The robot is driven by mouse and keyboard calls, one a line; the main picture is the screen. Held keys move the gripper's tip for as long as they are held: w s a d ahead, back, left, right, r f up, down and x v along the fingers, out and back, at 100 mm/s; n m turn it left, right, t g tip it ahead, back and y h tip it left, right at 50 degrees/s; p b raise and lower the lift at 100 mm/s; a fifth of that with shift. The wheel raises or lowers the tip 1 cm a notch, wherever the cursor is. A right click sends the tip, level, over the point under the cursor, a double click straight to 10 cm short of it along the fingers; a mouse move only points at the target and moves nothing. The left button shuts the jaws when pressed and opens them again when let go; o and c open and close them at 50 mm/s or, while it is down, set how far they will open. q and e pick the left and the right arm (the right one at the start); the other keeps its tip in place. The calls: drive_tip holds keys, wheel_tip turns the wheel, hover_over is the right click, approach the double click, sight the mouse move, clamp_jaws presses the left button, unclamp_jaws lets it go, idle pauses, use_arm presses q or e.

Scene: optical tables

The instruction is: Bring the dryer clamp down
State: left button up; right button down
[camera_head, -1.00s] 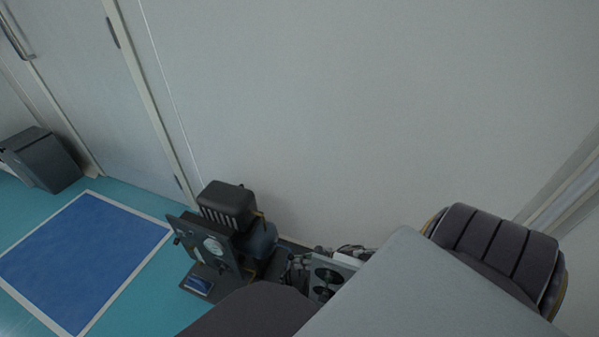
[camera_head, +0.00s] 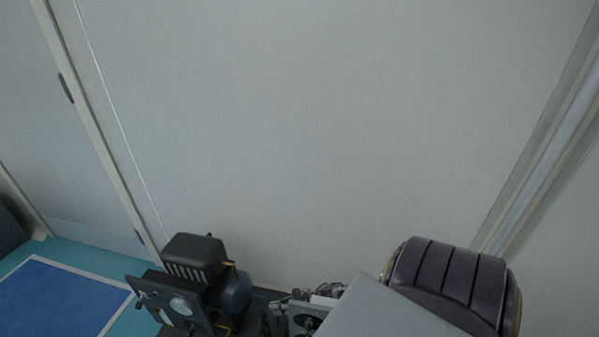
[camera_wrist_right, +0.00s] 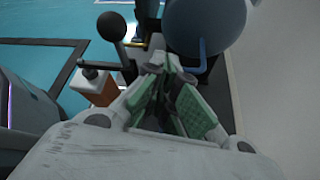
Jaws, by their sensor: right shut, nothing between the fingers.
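My right gripper (camera_wrist_right: 170,98) shows in the right wrist view. Its green-padded fingers are together at the tips, with nothing held between them. A black lever with a ball knob (camera_wrist_right: 112,27) is just beyond it to the left. A large blue rounded body (camera_wrist_right: 205,25) is just beyond it to the right. I cannot tell which part is the dryer clamp. In the head view, a dark machine with a gauge panel (camera_head: 182,305) and a black ribbed cover (camera_head: 195,258) stands at the lower left. My left gripper is out of view.
A plain wall (camera_head: 300,130) fills most of the head view behind the machine. A blue floor mat with a white border (camera_head: 60,297) lies at the lower left on turquoise floor. A door is at the far left.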

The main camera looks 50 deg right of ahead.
drive_tip(key=v, duration=1.1)
drive_tip(key=shift+s, duration=0.3)
idle(0.3)
drive_tip(key=shift+f, duration=0.1)
drive_tip(key=shift+w+a, duration=0.15)
idle(0.6)
